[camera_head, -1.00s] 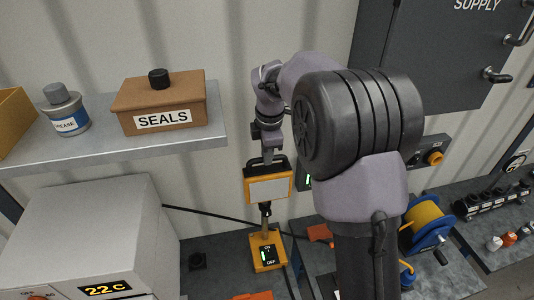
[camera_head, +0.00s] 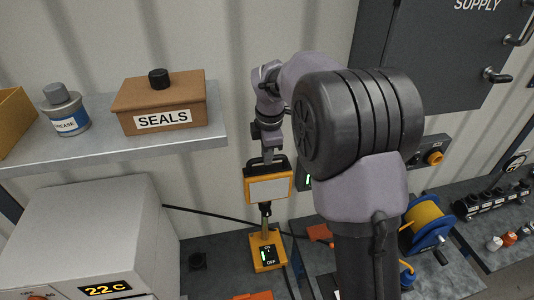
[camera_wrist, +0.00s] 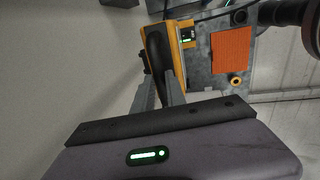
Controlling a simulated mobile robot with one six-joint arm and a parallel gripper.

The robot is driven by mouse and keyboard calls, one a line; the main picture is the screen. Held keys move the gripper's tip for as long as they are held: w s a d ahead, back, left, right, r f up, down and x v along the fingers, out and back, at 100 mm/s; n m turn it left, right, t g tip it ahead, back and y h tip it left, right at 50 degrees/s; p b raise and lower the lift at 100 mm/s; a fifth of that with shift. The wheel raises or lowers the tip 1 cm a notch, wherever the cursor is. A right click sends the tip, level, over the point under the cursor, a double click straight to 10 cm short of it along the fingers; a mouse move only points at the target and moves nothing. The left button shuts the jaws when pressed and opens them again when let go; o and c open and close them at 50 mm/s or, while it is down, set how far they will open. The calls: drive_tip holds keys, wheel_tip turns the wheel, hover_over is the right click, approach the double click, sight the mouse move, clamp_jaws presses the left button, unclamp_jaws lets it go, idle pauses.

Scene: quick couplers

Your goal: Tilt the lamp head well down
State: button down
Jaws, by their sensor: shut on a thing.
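The lamp stands on the bench. Its yellow-framed lamp head (camera_head: 269,189) has a pale panel facing the head camera and looks roughly upright. Below it are a short stem and a yellow base (camera_head: 267,252) with a lit green switch marked OFF. My gripper (camera_head: 267,159) reaches down from above and is shut on the black handle along the head's top edge. In the wrist view, my gripper (camera_wrist: 160,92) has its fingers on either side of the dark handle (camera_wrist: 157,50). The fingers and handle partly hide the lamp head from the wrist camera.
A shelf (camera_head: 100,148) with a SEALS box (camera_head: 160,102) and a grease bottle (camera_head: 64,110) is at the left. A white unit (camera_head: 85,235) stands below it. A blue reel (camera_head: 428,228) is at the right. An orange mat (camera_wrist: 233,50) lies near the base.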

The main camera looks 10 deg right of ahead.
sight(273, 190)
drive_tip(key=shift+f, duration=0.1)
drive_tip(key=s+f+t+b, duration=0.1)
drive_tip(key=b, duration=0.4)
drive_tip(key=shift+s+f, duration=0.1)
drive_tip(key=shift+f, duration=0.05)
drive_tip(key=s+f+t+b, duration=0.7)
drive_tip(key=f+t+b, duration=0.1)
drive_tip(key=b, duration=2.4)
drive_tip(key=shift+s+f+t, duration=0.2)
drive_tip(key=shift+f+t, duration=0.05)
drive_tip(key=shift+t, duration=0.05)
drive_tip(key=c, duration=1.4)
unclamp_jaws()
drive_tip(key=shift+o, duration=0.2)
